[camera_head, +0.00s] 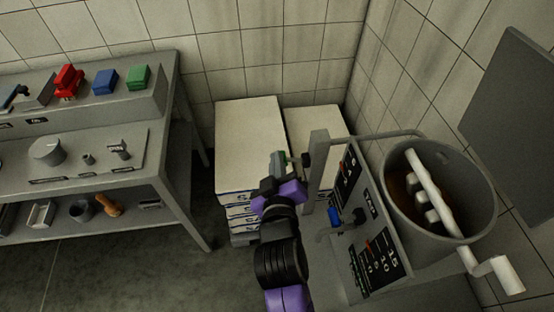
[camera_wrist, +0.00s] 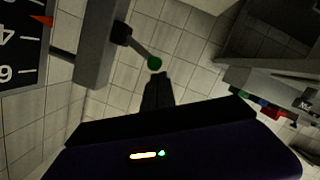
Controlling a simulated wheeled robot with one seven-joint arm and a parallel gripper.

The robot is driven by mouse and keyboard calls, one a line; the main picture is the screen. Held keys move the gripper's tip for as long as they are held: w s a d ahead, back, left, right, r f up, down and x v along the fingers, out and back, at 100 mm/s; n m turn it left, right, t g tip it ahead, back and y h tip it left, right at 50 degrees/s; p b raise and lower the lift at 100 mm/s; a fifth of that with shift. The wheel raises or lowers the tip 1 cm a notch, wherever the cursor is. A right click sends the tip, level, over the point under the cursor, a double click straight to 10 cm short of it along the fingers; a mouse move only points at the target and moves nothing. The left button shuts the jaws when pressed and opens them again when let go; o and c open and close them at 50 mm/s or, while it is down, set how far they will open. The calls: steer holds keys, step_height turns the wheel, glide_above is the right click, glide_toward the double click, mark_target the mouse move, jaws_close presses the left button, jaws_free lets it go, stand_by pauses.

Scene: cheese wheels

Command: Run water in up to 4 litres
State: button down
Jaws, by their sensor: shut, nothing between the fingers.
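A grey machine post (camera_head: 318,165) stands in front of my gripper (camera_head: 283,160). In the wrist view a dark lever with a green knob (camera_wrist: 155,63) sticks out from the post (camera_wrist: 98,45). My gripper's dark fingers (camera_wrist: 158,80) are shut and empty, with their tips close to the knob; I cannot tell whether they touch. A black scale (camera_head: 348,172) with white figures and a red pointer is on the machine. It also shows in the wrist view (camera_wrist: 20,50), turned, with a 4 and a 6; the exact reading is unclear. The grey vat (camera_head: 440,235) holds something brown.
A white crank paddle (camera_head: 430,190) crosses the vat. Below the scale are a blue-handled part (camera_head: 333,217) and a second scale (camera_head: 382,250) reading up to 15. White stacked slabs (camera_head: 250,145) stand behind my arm. A grey bench (camera_head: 150,185) with tools stands left; the floor between is clear.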

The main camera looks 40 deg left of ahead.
steer(key=shift+f, duration=0.1)
steer(key=shift+s+f+n+b, duration=0.1)
steer(key=shift+f+n+b, duration=0.05)
steer(key=shift+n+b, duration=0.2)
steer(key=shift+a+f, duration=0.1)
steer(key=shift+f, duration=0.05)
steer(key=f+n+b, duration=0.1)
steer(key=b, duration=0.1)
steer(key=f+n+t+b, duration=0.1)
steer(key=f+n+b, duration=0.1)
steer(key=b, duration=0.1)
steer(key=f+n+t+b, duration=0.1)
steer(key=n+b, duration=0.1)
steer(key=shift+s+a+f, duration=0.25)
steer(key=shift+s+f, duration=0.05)
steer(key=shift+f, duration=0.05)
stand_by(6.3)
